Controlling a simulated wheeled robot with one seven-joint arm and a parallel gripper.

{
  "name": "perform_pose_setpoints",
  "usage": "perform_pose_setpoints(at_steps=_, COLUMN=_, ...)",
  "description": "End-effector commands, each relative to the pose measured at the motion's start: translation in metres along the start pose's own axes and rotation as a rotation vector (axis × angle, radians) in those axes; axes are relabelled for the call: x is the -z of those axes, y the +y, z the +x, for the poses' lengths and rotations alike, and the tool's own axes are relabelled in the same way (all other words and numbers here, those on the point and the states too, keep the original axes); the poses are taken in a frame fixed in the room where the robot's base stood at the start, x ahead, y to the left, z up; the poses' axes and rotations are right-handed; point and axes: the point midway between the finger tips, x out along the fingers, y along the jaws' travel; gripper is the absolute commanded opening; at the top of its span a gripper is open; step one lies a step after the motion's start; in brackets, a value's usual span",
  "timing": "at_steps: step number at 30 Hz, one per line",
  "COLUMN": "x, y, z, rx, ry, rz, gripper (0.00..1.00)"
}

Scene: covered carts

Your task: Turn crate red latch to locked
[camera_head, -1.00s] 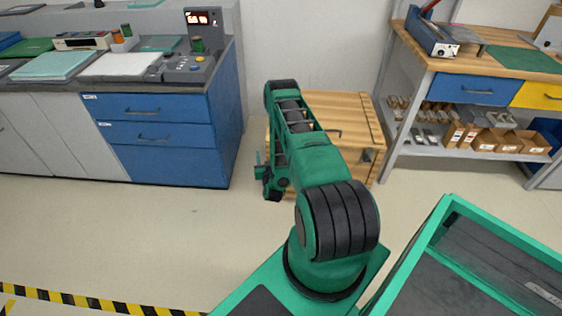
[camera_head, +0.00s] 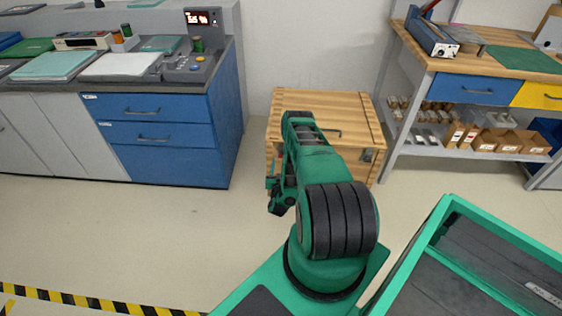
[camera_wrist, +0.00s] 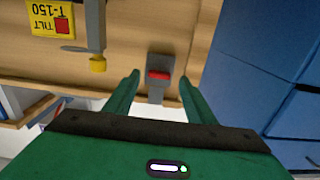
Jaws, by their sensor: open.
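The wooden crate (camera_head: 350,108) stands on the floor against the wall in the head view, and its plank face (camera_wrist: 130,35) fills the upper wrist view. The red latch (camera_wrist: 159,75) is a small red piece on a grey plate fixed to that face, near its edge. My gripper (camera_wrist: 160,80) is open, with one green finger on each side of the latch in the picture. I cannot tell whether the fingers touch it. In the head view my arm hides the crate's left front, and the fingers cannot be made out.
Blue drawers (camera_head: 160,135) stand left of the crate, a workbench (camera_head: 490,62) right. Open floor (camera_head: 130,230) lies in front.

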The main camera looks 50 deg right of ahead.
Motion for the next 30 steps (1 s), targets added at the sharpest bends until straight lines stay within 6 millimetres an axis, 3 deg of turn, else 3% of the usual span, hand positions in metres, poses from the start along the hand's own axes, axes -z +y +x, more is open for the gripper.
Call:
perform_pose_setpoints(at_steps=7, x=0.001, y=0.001, z=0.027, rx=-0.001, ry=0.001, rz=0.000, gripper=0.50)
perform_pose_setpoints(at_steps=18, x=0.000, y=0.000, z=0.032, rx=0.000, ry=0.000, rz=-0.001, gripper=0.50)
perform_pose_setpoints(at_steps=24, x=0.000, y=0.000, z=0.032, rx=0.001, ry=0.000, rz=-0.001, gripper=0.09)
perform_pose_setpoints(at_steps=30, x=0.000, y=0.000, z=0.032, rx=0.001, ry=0.000, rz=0.006, gripper=0.09)
